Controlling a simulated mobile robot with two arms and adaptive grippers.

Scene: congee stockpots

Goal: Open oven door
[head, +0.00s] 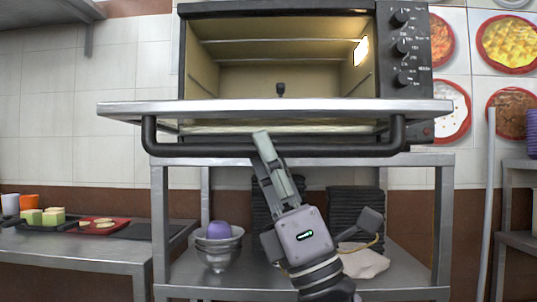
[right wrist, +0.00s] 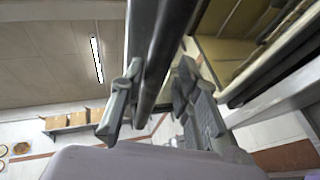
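The oven (head: 280,45) stands on a metal rack with its lit inside showing. Its door (head: 215,107) is swung down to about level, its front edge toward me. The black bar handle (head: 340,150) runs along the door's front edge; it also shows in the right wrist view (right wrist: 165,45). My right gripper (head: 268,150) reaches up from below to the middle of the handle. In the right wrist view its two fingers (right wrist: 158,95) stand apart, one on each side of the bar, with a gap visible. My left gripper is not in view.
Knobs (head: 402,48) line the oven's right side. Below the door, metal bowls (head: 218,250) and dark stacked trays (head: 355,210) stand on the rack shelf. A side table (head: 85,250) with food trays is at left. A pale vertical post (head: 489,200) stands at right.

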